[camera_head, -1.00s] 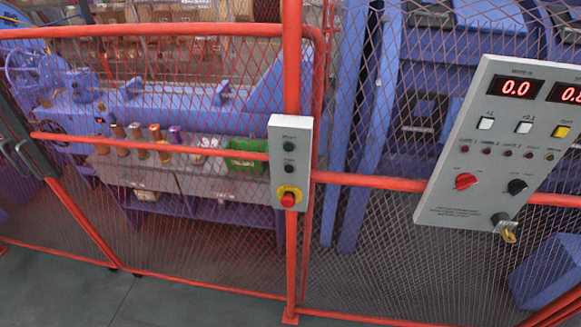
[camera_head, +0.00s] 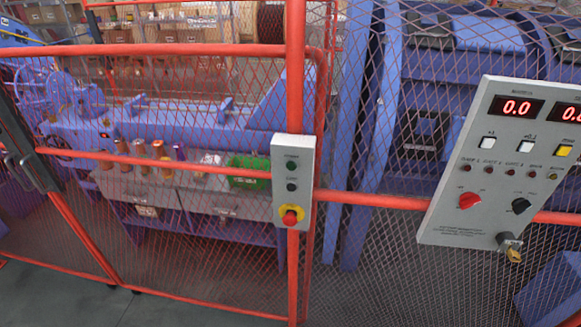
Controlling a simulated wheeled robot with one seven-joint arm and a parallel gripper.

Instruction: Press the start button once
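A narrow grey button box (camera_head: 293,182) is mounted on the red fence post in the middle of the head view. It carries a green button (camera_head: 291,165) at the top and a dark button (camera_head: 291,187) below it. A red emergency-stop knob (camera_head: 291,216) on a yellow ring sits at the bottom. The labels are too small to read surely, so I cannot tell by text which is the start button. My gripper is not in view.
A larger grey control panel (camera_head: 470,215) with red 0.0 displays, small buttons, a red knob and a black knob hangs at the right. Red mesh fencing (camera_head: 160,160) stands before the blue machine (camera_head: 160,128). Bare floor (camera_head: 60,295) shows at the lower left.

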